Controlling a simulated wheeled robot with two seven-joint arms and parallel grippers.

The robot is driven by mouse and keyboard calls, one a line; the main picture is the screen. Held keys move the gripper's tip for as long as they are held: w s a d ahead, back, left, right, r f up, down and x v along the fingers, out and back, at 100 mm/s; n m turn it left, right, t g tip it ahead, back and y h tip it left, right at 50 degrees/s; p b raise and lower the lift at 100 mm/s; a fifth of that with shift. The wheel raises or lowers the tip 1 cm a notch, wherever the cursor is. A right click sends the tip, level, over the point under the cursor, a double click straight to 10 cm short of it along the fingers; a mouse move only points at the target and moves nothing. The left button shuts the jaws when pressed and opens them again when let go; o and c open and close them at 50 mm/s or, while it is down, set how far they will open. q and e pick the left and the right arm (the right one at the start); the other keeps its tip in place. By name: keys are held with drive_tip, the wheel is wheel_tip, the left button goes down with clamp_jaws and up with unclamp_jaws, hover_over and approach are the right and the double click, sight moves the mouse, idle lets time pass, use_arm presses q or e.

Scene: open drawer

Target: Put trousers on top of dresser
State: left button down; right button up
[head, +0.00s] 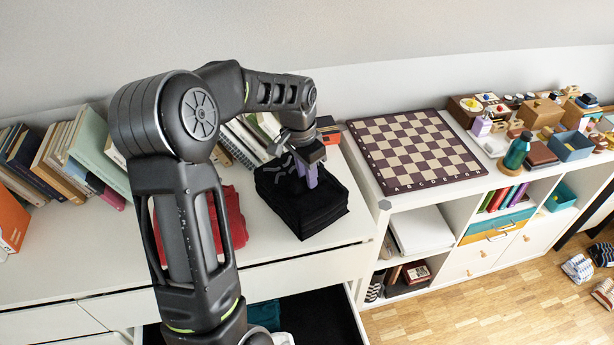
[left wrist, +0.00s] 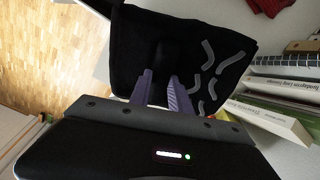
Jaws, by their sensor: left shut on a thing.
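The black folded trousers (head: 300,205) rest on the white dresser top (head: 285,248), near its right end. My left gripper (head: 309,178) is over them, its purple fingers pointing down and shut on the cloth. In the left wrist view the black trousers (left wrist: 190,60) fill the space beyond the fingers, with grey curved marks on one side. The left gripper (left wrist: 162,82) shows there with its two purple fingers pressed to a black fold. My right gripper is not in view.
A red folded garment (head: 232,218) lies left of the trousers, partly behind my arm. Books (head: 95,150) line the wall. An open drawer (head: 320,312) below holds clothes. A chessboard (head: 415,150) lies on the shelf unit to the right.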

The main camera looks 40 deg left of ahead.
use_arm(q)
drive_tip(key=shift+f, duration=0.55)
drive_tip(key=shift+f, duration=0.1)
drive_tip(key=c, duration=1.7)
unclamp_jaws()
drive_tip(key=shift+f, duration=0.15)
drive_tip(key=o, duration=0.5)
wheel_tip(320, 180, up, 12)
drive_tip(key=s, duration=0.1)
drive_tip(key=shift+s+a+b, duration=0.2)
drive_tip(key=shift+b, duration=0.25)
